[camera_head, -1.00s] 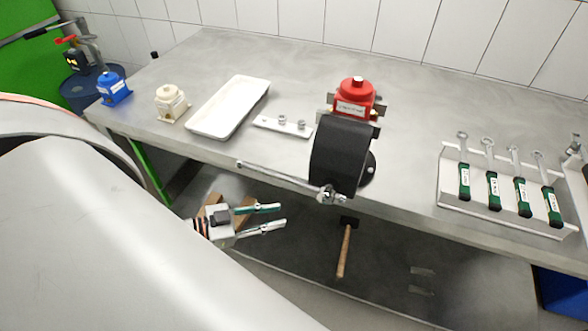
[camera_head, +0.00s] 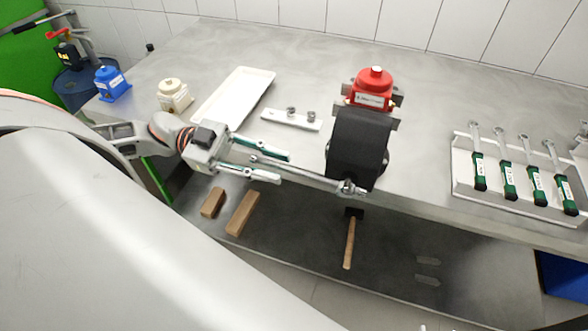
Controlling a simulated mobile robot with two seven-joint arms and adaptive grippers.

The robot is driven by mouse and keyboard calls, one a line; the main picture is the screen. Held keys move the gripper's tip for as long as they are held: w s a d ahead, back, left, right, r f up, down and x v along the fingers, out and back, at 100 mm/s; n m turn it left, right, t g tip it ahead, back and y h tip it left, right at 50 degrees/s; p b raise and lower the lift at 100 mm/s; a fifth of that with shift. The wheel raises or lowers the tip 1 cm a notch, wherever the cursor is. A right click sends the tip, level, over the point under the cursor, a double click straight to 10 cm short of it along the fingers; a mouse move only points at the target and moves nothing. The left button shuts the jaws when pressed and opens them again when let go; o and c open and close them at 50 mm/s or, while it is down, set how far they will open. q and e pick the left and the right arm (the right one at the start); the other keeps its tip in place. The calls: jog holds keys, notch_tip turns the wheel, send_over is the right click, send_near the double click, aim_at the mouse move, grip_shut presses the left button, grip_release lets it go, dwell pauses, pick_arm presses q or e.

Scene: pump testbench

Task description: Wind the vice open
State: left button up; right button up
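The black vice (camera_head: 358,148) stands at the table's front edge. Its jaws at the back are around the red pump (camera_head: 373,90), which stands upright. The vice's long metal handle bar (camera_head: 305,174) runs left from the screw head (camera_head: 350,188) at the front of the vice. My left gripper (camera_head: 270,167) is at the bar's free left end. Its two green-and-silver fingers are apart, one on each side of the bar end, with some gap showing. I cannot tell whether a finger touches the bar. My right gripper is not in view.
A white tray (camera_head: 230,97), a small plate with nuts (camera_head: 291,119), a cream pump (camera_head: 172,97) and a blue pump (camera_head: 111,84) stand left. A wrench rack (camera_head: 462,175) stands right. Wooden blocks (camera_head: 243,213) and a hammer (camera_head: 350,243) lie on the lower shelf.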

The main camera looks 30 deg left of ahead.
aim_at(296, 170)
pick_arm(q)
jog(key=shift+x, duration=2.55)
grip_shut()
